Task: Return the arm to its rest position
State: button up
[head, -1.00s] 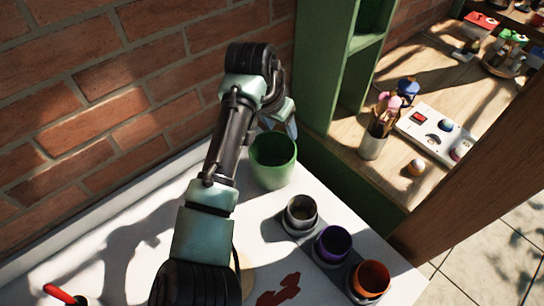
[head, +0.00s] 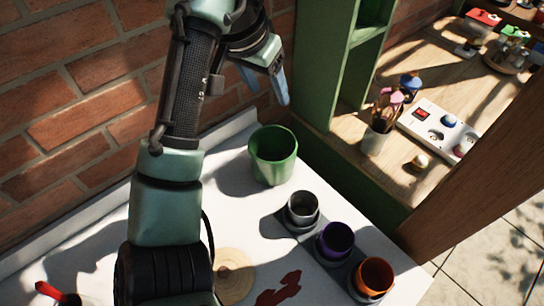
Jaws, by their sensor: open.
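My gripper (head: 282,84) hangs at the top middle of the head view, with its bluish fingers pointing down. It is open, and I see nothing between the fingers. It is above the green pot (head: 273,158) and apart from it. My arm rises from the bottom left and bends over at the top, where part of it leaves the picture. The arm hides part of the white table (head: 225,195) and the brick wall.
A grey cup (head: 302,208), a purple cup (head: 335,241) and an orange cup (head: 372,279) stand in a row on the right. A round wooden disc (head: 234,275) and a red patch (head: 279,290) lie nearby. A green shelf frame (head: 320,70) stands behind the table's right side.

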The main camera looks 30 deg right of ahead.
jog(key=shift+d, duration=0.1)
dwell(0.3)
jog(key=w+a+r+n+t+h, duration=0.1)
jog(key=w+r+n+t+h, duration=0.15)
jog(key=r+t, duration=0.5)
jog(key=w+a+r+n+t+h, duration=0.1)
jog(key=w+r+n+t+h, duration=0.2)
jog(key=r, duration=0.8)
jog(key=s+a+r+n+t+y, duration=0.4)
jog(key=s+a+r+t, duration=0.3)
jog(key=a, duration=0.3)
jog(key=s+a+r+n+t+y, duration=0.3)
jog(key=s+a+r+t+y, duration=0.2)
jog(key=s+a+r+t, duration=0.3)
notch_tip(320, 180, up, 3)
jog(key=shift+a+f+n+y, duration=0.2)
jog(key=shift+a+n+y, duration=0.15)
jog(key=shift+a, duration=0.8)
